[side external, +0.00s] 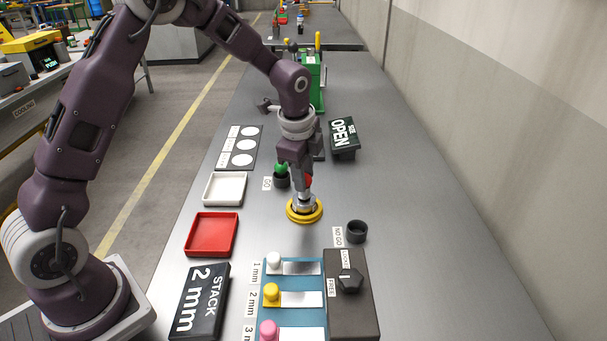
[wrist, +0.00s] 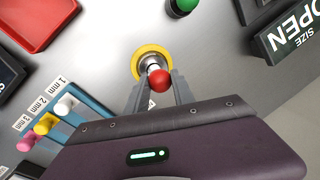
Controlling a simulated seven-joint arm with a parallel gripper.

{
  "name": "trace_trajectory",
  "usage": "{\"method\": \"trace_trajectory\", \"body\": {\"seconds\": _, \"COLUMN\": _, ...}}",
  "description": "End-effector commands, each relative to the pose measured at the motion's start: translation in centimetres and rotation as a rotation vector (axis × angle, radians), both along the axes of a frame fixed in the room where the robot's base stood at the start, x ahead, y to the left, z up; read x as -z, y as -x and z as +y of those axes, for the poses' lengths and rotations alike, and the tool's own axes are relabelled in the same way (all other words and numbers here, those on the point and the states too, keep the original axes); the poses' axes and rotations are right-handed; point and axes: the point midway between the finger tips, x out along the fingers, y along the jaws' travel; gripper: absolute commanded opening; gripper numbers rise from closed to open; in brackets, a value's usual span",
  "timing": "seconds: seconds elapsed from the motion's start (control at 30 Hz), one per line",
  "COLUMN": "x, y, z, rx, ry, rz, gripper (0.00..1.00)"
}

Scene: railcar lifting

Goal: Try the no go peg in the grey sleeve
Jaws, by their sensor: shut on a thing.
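My gripper (side external: 305,191) is shut on the no go peg (side external: 307,181), which has a red ball knob. The knob also shows between the fingers in the wrist view (wrist: 160,81). The grey sleeve (wrist: 143,66) stands in a yellow ring (side external: 291,212) on the table, directly under my gripper. The peg's lower end is at the sleeve's mouth; I cannot tell how far it is inside. The no go holder (side external: 357,232), a black cup, stands empty to the right. The green-knobbed go peg (side external: 281,168) sits in its black holder (side external: 282,182) behind my gripper.
A white tray (side external: 223,189) and a red tray (side external: 211,234) lie to the left. In front stand a blue shim rack (side external: 262,307) and a dark block with a knob (side external: 351,281). An OPEN sign (side external: 344,138) stands behind. The table's right side is clear.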

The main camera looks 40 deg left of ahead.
Motion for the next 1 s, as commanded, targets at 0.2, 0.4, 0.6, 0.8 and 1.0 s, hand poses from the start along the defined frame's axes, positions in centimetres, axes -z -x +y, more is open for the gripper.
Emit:
{"method": "trace_trajectory", "body": {"seconds": 0.2, "x": -0.02, "y": -0.01, "z": -0.02, "rx": 0.000, "ry": 0.000, "rz": 0.000, "gripper": 0.00}}
{"method": "trace_trajectory", "body": {"seconds": 0.4, "x": 0.06, "y": -0.01, "z": -0.02, "rx": 0.000, "ry": 0.000, "rz": 0.000, "gripper": 0.00}}
{"method": "trace_trajectory", "body": {"seconds": 0.6, "x": 0.36, "y": 0.00, "z": -0.01, "rx": 0.000, "ry": 0.000, "rz": 0.001, "gripper": 0.00}}
{"method": "trace_trajectory", "body": {"seconds": 0.8, "x": 0.66, "y": -0.01, "z": -0.02, "rx": 0.000, "ry": 0.001, "rz": 0.000, "gripper": 0.00}}
{"method": "trace_trajectory", "body": {"seconds": 1.0, "x": 0.81, "y": -0.01, "z": -0.02, "rx": 0.000, "ry": 0.001, "rz": 0.000, "gripper": 0.00}}
